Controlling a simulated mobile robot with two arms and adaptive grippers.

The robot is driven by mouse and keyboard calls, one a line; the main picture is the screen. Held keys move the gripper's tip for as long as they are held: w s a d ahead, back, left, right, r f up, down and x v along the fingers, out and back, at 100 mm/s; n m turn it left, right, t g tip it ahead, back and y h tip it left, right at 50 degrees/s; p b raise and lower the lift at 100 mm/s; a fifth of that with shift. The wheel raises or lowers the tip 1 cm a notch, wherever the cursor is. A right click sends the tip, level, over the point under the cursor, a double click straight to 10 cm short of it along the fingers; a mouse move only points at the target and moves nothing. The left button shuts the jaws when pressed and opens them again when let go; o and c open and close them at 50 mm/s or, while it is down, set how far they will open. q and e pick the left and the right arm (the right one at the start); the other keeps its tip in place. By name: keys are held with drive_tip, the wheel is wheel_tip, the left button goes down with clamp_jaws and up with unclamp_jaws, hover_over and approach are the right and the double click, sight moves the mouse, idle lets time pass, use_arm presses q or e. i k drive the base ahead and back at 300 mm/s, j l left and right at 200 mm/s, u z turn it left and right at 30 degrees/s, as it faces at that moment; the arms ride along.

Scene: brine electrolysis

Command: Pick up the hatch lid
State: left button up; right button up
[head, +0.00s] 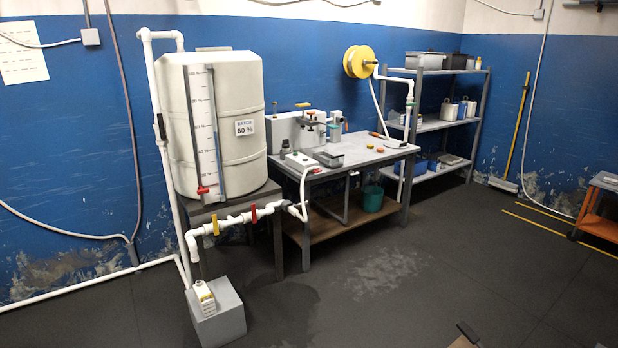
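I cannot pick out a hatch lid for certain. A large off-white tank (236,120) with a level scale and a "60 %" label stands on a dark stand at the left. A thin dark edge (213,49) shows at the tank's top, seen nearly edge-on; I cannot tell if it is a lid. At the bottom edge, a small dark and tan object (467,334) is cut off by the frame, and I cannot tell what it is. Neither of my grippers shows clearly in the head view.
A workbench (345,155) holds tools and a tray. Shelving (440,124) stands behind it. An orange cart (600,205) is at right. The middle floor is clear.

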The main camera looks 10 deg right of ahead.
sight(393, 144)
drive_tip(key=i+z, duration=0.1)
drive_tip(key=i, duration=0.95)
drive_tip(key=i+j+z, duration=0.1)
drive_tip(key=i, duration=0.95)
drive_tip(key=i+l+z, duration=0.25)
drive_tip(key=i+z, duration=0.25)
drive_tip(key=i, duration=0.2)
drive_tip(key=i+z, duration=0.5)
drive_tip(key=i, duration=0.25)
drive_tip(key=i+j+z, duration=0.3)
drive_tip(key=i+z, duration=0.15)
drive_tip(key=i, duration=0.25)
drive_tip(key=i+l+u, duration=0.35)
drive_tip(key=i, duration=0.15)
drive_tip(key=i+l+u, duration=0.35)
drive_tip(key=i, duration=0.15)
drive_tip(key=i+l+u, duration=0.35)
drive_tip(key=i+l, duration=0.1)
